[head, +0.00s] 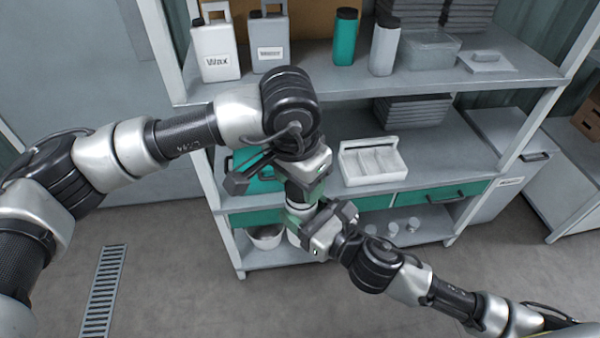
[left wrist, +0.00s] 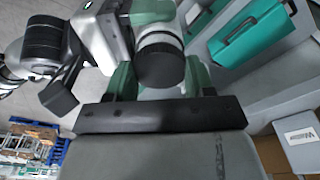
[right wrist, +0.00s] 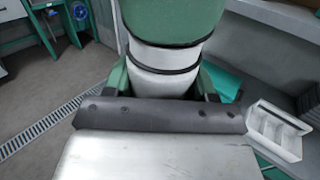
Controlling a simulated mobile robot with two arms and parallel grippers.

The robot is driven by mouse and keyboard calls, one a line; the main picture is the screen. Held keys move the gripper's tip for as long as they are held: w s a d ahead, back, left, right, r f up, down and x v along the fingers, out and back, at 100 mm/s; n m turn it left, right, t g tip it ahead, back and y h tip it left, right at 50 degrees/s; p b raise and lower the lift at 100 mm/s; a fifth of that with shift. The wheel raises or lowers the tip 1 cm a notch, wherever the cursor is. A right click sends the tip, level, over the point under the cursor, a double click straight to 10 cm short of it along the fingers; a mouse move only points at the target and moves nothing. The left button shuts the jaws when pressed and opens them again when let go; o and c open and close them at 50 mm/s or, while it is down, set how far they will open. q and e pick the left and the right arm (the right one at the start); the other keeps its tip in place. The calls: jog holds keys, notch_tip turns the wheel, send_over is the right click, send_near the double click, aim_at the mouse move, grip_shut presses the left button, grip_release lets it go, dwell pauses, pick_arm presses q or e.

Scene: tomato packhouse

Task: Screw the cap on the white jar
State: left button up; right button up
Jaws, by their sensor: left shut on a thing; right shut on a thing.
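The dark grey cap (left wrist: 162,68) is between the green fingers of my left gripper (head: 304,182), which is shut on it. The white jar (right wrist: 162,82) is between the green fingers of my right gripper (head: 304,226), shut on it from the right. In the head view, the jar (head: 293,239) is held below the left gripper, in front of the shelf. In the left wrist view, the cap lines up with the jar's end; whether the threads are engaged is hidden.
A grey shelf unit (head: 440,167) stands behind my arms. It bears a white divided caddy (head: 372,180), a green case (head: 255,168) partly behind my left arm, and bottles including a Wax jug (head: 215,55). A bowl (head: 266,240) is low down. The floor at left, with a drain grate (head: 103,290), is clear.

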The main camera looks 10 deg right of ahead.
pick_arm(q)
jog(key=shift+f, duration=0.55)
dwell(0.5)
jog(key=m, duration=0.3)
jog(key=shift+w, duration=0.1)
jog(key=o, duration=0.9)
jog(key=shift+r, duration=2.25)
